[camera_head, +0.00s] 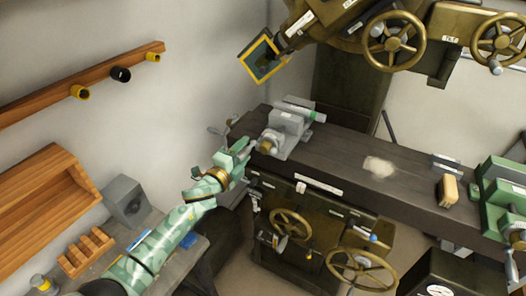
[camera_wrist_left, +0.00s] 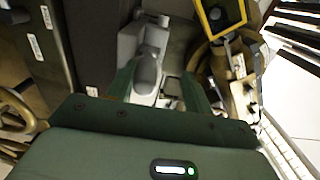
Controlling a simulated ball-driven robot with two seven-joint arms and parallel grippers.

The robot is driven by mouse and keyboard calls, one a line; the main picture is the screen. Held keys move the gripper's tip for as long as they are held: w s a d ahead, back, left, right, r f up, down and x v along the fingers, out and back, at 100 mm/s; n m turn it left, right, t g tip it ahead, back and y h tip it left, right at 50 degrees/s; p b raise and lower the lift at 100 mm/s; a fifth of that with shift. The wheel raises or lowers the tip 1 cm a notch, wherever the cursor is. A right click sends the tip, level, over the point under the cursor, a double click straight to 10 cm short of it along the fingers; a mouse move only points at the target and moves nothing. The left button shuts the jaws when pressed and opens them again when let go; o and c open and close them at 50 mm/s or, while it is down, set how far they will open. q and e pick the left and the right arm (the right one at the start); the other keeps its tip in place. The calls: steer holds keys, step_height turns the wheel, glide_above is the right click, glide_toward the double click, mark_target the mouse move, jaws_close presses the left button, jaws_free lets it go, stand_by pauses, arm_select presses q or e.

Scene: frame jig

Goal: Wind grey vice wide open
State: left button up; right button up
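The grey vice (camera_head: 287,124) sits on the dark machine table near its left end. A rounded grey part at its near end (camera_head: 265,146) faces my left gripper. My left gripper (camera_head: 241,151) is just left of this end. In the left wrist view its two dark green fingers (camera_wrist_left: 157,74) stand apart. A rounded grey part (camera_wrist_left: 147,72) shows between them, nearer the left finger; I see a gap on the right and cannot tell whether they touch. How far apart the vice jaws are is hard to tell. My right gripper is not in view.
The dark machine table (camera_head: 345,152) runs right, with a pale patch (camera_head: 379,167), a tan block (camera_head: 448,190) and a green vice (camera_head: 500,195). Brass handwheels (camera_head: 291,224) sit below. A yellow-framed panel (camera_head: 262,58) hangs above. A grey box (camera_head: 125,199) stands at left.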

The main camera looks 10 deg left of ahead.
arm_select(q)
steer(key=p+v, duration=0.2)
steer(key=v, duration=0.5)
steer(key=shift+s+p, duration=0.25)
steer(key=shift+p, duration=0.15)
steer(key=shift+a, duration=0.1)
steer(key=shift+f, duration=0.1)
